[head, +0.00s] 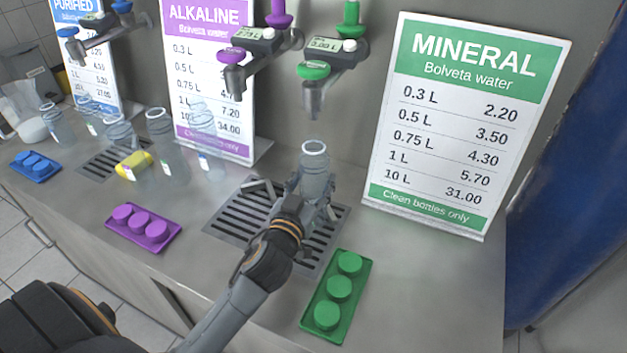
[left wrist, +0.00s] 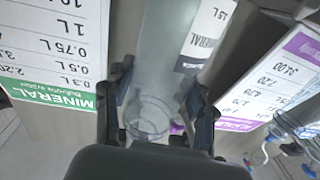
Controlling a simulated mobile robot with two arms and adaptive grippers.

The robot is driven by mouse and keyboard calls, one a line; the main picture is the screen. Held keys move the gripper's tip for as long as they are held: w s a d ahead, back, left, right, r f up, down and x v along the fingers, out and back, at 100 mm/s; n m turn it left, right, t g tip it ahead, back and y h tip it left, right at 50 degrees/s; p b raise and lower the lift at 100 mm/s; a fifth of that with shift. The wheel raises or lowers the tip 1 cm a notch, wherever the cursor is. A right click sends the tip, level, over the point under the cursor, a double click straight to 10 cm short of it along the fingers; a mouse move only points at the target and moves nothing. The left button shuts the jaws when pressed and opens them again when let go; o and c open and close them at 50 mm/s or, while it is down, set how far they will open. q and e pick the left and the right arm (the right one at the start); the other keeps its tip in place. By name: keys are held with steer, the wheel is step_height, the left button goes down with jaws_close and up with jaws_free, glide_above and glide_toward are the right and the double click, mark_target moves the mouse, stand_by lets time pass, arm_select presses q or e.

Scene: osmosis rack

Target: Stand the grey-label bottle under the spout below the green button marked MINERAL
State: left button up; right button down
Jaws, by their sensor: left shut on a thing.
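My left gripper (head: 312,205) is shut on a clear bottle (head: 315,172). The left wrist view shows the same bottle (left wrist: 168,50) between the two fingers (left wrist: 157,92), with a white and grey label (left wrist: 204,35) reading MINERAL. In the head view the bottle is roughly upright over the drip grate (head: 231,219), its open mouth a little below the spout (head: 313,101) under the green button (head: 313,70). I cannot tell whether its base touches the grate. The gripper hides its lower part. My right gripper is not in view.
The MINERAL price board (head: 461,123) stands right of the grate. A green tray of caps (head: 338,288) lies in front; a purple tray (head: 143,226) lies left. Several clear bottles (head: 167,145) and a yellow thing (head: 134,165) stand further left. The counter right of the green tray is clear.

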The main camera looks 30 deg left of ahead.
arm_select(q)
steer(key=shift+f, duration=0.2)
steer(key=o, duration=1)
steer(key=shift+c, duration=0.2)
steer(key=shift+r, duration=0.2)
steer(key=s+d+b, duration=0.1)
steer(key=s+b, duration=0.1)
steer(key=s, duration=1)
steer(key=shift+d, duration=0.35)
